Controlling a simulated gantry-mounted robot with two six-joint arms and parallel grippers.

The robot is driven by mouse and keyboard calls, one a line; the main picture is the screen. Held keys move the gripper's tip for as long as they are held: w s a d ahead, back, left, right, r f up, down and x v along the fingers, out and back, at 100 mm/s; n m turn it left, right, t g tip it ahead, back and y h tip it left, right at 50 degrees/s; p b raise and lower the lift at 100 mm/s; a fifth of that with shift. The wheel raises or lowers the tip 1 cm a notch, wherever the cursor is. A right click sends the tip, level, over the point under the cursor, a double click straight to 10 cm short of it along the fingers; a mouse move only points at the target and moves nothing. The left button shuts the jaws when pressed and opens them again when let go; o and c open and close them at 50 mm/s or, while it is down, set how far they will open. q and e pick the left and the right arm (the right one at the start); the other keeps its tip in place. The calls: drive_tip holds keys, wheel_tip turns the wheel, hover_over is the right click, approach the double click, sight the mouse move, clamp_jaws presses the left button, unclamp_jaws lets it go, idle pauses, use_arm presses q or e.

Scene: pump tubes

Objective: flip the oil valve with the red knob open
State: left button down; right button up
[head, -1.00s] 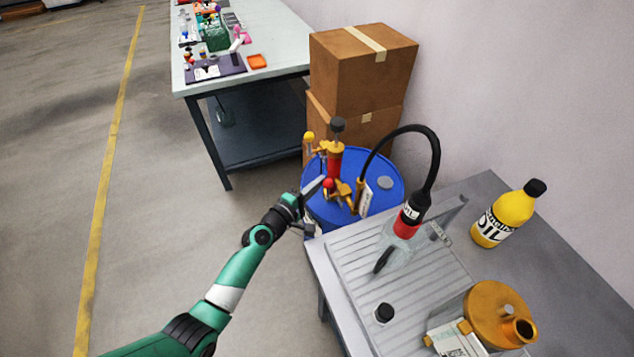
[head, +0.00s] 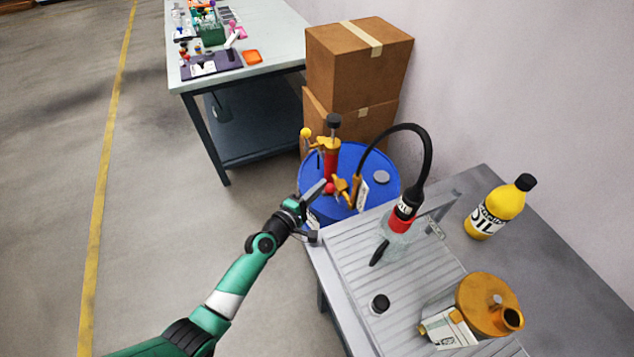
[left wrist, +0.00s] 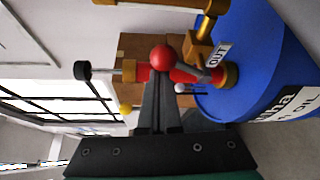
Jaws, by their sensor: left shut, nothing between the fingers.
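The red knob (head: 329,187) is a small ball on the brass valve fittings at the foot of a red hand pump (head: 331,160). The pump stands on a blue drum (head: 372,166). The red knob also shows in the left wrist view (left wrist: 163,57), just past my fingertips. A label reading OUT (left wrist: 218,54) is beside the fittings there. My left gripper (head: 319,188) is shut and empty, its tips close to the knob in the head view. I cannot tell whether they touch it. The lever behind the knob is partly hidden. My right gripper is not in view.
A grey workbench (head: 575,260) stands right of the drum, with a yellow oil bottle (head: 497,212), a brass container (head: 487,301) and a black hose (head: 430,155) on it. A yellow knob (head: 305,132) is on the pump's left. Cardboard boxes (head: 355,65) stand behind.

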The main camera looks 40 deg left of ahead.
use_arm(q)
drive_tip(key=shift+s+d+f, duration=0.15)
drive_tip(key=shift+s+d, duration=0.05)
drive_tip(key=shift+d, duration=0.25)
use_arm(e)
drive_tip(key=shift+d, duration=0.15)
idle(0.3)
use_arm(q)
drive_tip(key=s+a, duration=0.2)
drive_tip(key=s, duration=0.7)
drive_tip(key=shift+a+f, duration=0.25)
drive_tip(key=shift+a, duration=0.05)
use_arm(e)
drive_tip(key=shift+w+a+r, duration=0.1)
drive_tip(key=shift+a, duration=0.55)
